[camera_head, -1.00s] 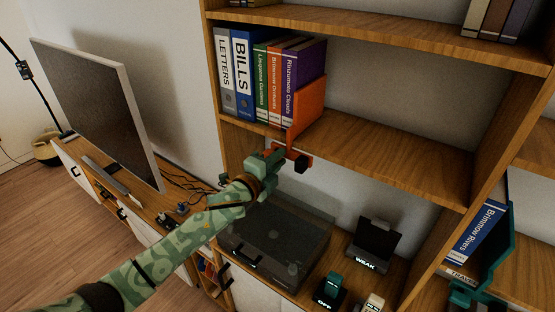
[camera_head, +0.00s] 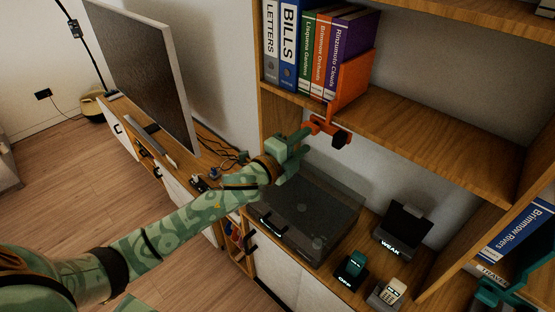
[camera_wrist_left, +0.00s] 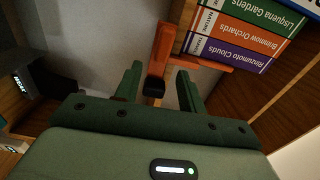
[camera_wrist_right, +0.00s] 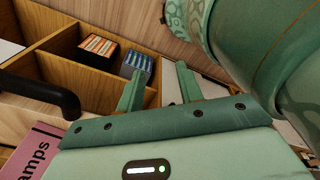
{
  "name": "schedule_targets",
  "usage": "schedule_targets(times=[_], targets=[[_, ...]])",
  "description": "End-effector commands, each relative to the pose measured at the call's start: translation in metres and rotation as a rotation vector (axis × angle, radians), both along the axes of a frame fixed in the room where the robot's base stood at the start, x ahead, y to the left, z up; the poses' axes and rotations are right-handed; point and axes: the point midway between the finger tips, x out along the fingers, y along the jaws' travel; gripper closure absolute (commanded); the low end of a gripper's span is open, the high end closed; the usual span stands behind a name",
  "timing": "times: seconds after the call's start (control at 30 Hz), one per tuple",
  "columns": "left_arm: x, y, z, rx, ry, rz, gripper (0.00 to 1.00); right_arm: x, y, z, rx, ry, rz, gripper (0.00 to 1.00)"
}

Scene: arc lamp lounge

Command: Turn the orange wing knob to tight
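An orange bookend (camera_head: 355,78) stands against the books, and its orange clamp (camera_head: 322,124) reaches down over the shelf's front edge. A dark block (camera_head: 340,137) sits at the clamp's lower end. The orange wing knob is not clearly separable from the clamp. My left gripper (camera_head: 300,145) is just left of the clamp, below the shelf edge. In the left wrist view the left gripper (camera_wrist_left: 158,85) is open, with the dark block and a bit of orange (camera_wrist_left: 152,102) showing between its fingers; contact cannot be told. My right gripper (camera_wrist_right: 160,88) is open and empty.
A dark-lidded turntable (camera_head: 305,215) lies below my left gripper. In the right wrist view, a divided wooden compartment (camera_wrist_right: 60,72) holds small boxes.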

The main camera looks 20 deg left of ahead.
Motion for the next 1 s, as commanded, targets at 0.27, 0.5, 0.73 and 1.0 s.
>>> schedule_targets(times=[0.27,0.5,0.73,1.0], targets=[[-0.070,0.026,-0.004,-0.001,0.004,0.000,0.60,0.000,0.001,-0.011,0.001,0.000,0.000,0.64],[-0.099,0.036,-0.001,-0.001,0.001,0.000,0.60,-0.001,0.001,-0.016,0.001,0.001,0.000,0.64],[-0.103,0.038,0.000,-0.002,0.001,0.000,0.60,-0.001,0.001,-0.016,0.001,0.001,0.000,0.64],[-0.102,0.037,0.000,-0.002,0.001,0.000,0.60,-0.001,0.001,-0.016,0.001,0.001,-0.001,0.64]])
